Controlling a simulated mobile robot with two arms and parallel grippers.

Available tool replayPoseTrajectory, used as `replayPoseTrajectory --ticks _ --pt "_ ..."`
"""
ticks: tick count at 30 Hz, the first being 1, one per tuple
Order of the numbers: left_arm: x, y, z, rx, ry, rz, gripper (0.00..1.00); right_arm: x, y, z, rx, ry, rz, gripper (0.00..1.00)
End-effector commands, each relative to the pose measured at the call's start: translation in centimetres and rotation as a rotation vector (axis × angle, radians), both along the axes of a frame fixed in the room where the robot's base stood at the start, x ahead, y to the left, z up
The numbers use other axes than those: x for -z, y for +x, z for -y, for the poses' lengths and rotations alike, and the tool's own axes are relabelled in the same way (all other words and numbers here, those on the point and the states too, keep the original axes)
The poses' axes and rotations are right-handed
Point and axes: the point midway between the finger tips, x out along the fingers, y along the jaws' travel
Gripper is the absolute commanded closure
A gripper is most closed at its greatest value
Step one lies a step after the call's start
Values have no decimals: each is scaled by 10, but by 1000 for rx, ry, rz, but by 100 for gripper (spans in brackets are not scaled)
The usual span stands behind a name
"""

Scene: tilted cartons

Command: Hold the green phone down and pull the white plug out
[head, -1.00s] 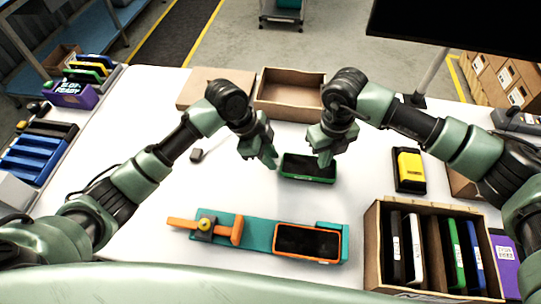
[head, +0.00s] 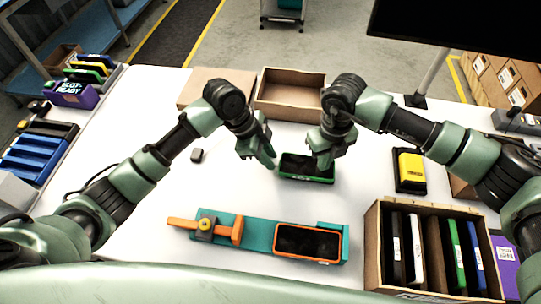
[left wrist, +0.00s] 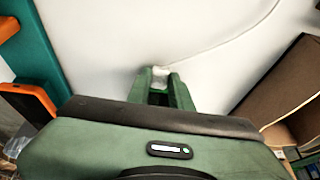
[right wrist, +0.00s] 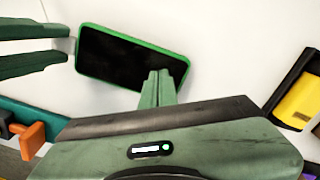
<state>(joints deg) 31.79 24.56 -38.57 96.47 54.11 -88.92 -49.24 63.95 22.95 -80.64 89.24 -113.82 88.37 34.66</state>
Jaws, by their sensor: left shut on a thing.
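The green phone (head: 306,178) lies on the white table, dark screen up; its screen also shows in the right wrist view (right wrist: 115,62). My left gripper (head: 271,163) is left of the phone, shut on the white plug (left wrist: 160,74), with a thin pale cable running off to the upper right in the left wrist view. In the right wrist view the plug (right wrist: 69,45) is at the phone's left edge; I cannot tell whether it is still in the port. My right gripper (right wrist: 160,76) is shut, its fingertips over the phone's screen; contact is hard to judge.
An orange phone (head: 308,243) sits in a teal fixture (head: 258,234) in front. An open carton (head: 290,112) stands behind, a carton with upright devices (head: 372,246) at right.

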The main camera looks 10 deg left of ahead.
Motion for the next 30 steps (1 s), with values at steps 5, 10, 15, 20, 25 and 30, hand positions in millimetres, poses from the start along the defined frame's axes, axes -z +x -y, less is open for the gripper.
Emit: replayPoseTrajectory --ticks 5,10,15,20,25,30 --pt "0 0 -4 -1 1 1 100 0 0 0 0 0 0 100" --pt "0 0 -8 -1 0 0 100 0 0 0 0 0 0 100" --pt "0 0 -11 -1 0 0 100 0 0 0 0 0 0 100" --pt "0 0 -14 -1 1 0 100 0 0 0 0 0 0 100" --pt "0 0 -18 0 1 1 100 0 0 0 0 0 0 100" --pt "0 0 -21 0 1 1 100 0 0 0 0 0 0 100"
